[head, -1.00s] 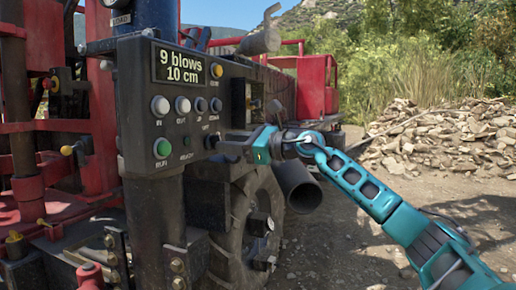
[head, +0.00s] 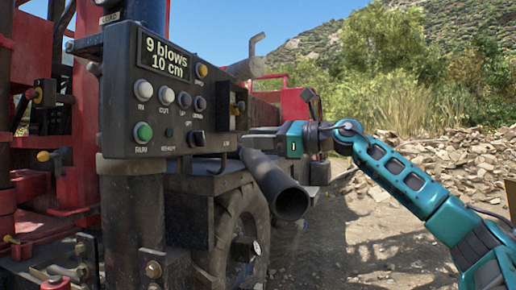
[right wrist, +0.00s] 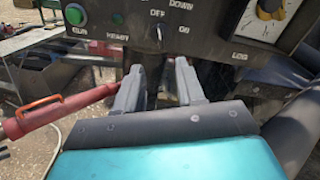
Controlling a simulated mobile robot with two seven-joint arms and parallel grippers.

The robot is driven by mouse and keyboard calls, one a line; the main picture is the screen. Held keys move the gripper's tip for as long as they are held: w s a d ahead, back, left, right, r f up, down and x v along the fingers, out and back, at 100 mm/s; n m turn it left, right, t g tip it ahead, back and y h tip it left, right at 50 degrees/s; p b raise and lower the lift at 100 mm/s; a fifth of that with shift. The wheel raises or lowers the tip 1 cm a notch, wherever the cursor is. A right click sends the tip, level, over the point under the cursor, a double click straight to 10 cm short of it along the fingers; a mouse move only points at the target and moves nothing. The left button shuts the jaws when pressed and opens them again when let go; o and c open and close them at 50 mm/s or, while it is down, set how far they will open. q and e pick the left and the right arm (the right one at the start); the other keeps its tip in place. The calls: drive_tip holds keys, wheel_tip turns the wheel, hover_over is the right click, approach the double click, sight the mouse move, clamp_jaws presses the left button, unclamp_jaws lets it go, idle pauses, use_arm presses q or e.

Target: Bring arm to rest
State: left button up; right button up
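My right arm (head: 405,180) comes in from the right of the head view. Its teal gripper (head: 248,134) points left, just right of the control panel (head: 120,85), apart from the panel's switch. In the right wrist view two grey fingers (right wrist: 158,85) stand apart with a gap between them and hold nothing. The panel fills the top of that view, with a small switch (right wrist: 159,32) beyond the fingers, near the labels OFF and ON. Its position is too small to tell. My left gripper is not in view.
The panel's display (head: 166,57) reads "9 blows 10 cm", above several buttons and a green RUN button (head: 143,132). A dark pipe (head: 275,185) juts out below my gripper. A large tyre (head: 232,240) stands lower. Open gravel (head: 370,250) lies to the right.

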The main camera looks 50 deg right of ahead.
idle(0.6)
drive_tip(key=w+a+f+m+y, duration=0.1)
drive_tip(key=w+a+f+m, duration=0.25)
drive_tip(key=f, duration=0.55)
drive_tip(key=w+a+f+m+y, duration=0.1)
drive_tip(key=w+a+f+m, duration=0.3)
drive_tip(key=f, duration=0.5)
drive_tip(key=s+a+f+m+h, duration=0.1)
drive_tip(key=a+f+m, duration=0.2)
drive_tip(key=f+m, duration=0.4)
drive_tip(key=s+a+f+m+t+h, duration=0.1)
drive_tip(key=s+a+f+m+h, duration=0.2)
drive_tip(key=f, duration=0.6)
drive_tip(key=a+f+m, duration=0.3)
drive_tip(key=f+m, duration=0.4)
drive_tip(key=s+a+f+m+g+h, duration=0.2)
drive_tip(key=s+a+f+m+g, duration=0.5)
drive_tip(key=s+a+f+m, duration=1.15)
use_arm(q)
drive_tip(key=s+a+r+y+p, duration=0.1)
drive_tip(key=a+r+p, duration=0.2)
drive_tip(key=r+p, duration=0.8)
drive_tip(key=p, duration=0.4)
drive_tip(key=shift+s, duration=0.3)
use_arm(e)
drive_tip(key=s+d+r+n+h, duration=0.1)
drive_tip(key=d+r, duration=0.3)
drive_tip(key=r, duration=0.6)
drive_tip(key=shift+s, duration=0.15)
